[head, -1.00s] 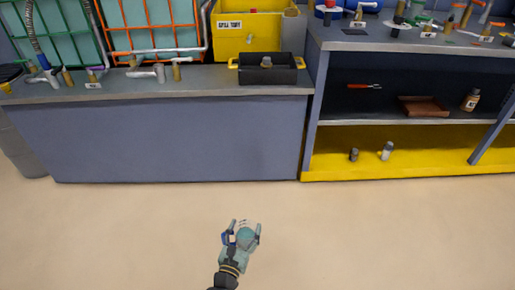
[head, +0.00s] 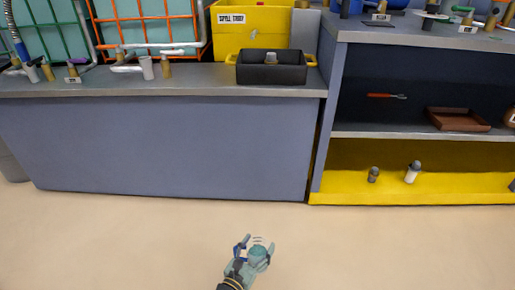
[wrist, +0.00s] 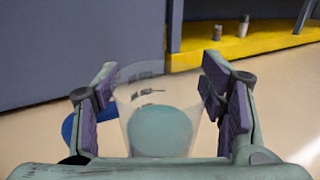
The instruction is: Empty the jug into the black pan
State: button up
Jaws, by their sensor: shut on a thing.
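My gripper (head: 256,247) is low in front of the counter, above the floor. In the wrist view my gripper (wrist: 160,92) is shut on the clear jug (wrist: 160,128), one finger on each side. The jug looks upright and has a round teal area in it, seemingly liquid. A blue part, perhaps its handle, shows at its left. The black pan (head: 253,75) sits on the counter at its right end, ahead of and well above my gripper. A small grey thing stands in the pan, and yellow grips show at its ends.
The grey counter (head: 160,78) has pipe fittings at the left. A yellow spill bin (head: 225,40) stands behind the pan. The shelf unit (head: 400,134) at the right holds a red tool, a brown tray and bottles. The floor (head: 120,235) before the counter is clear.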

jog(key=shift+r, duration=0.1)
dwell(0.3)
notch_tip(320, 180, up, 6)
jog(key=p, duration=0.5)
jog(key=shift+w+f, duration=0.1)
jog(key=shift+f, duration=0.4)
notch_tip(320, 180, up, 18)
jog(key=w+n+t+y+p, duration=0.1)
jog(key=w+n+y+p, duration=0.1)
jog(key=p, duration=1.1)
jog(key=shift+f+y, duration=0.25)
jog(key=shift+y, duration=0.55)
jog(key=shift+w, duration=0.1)
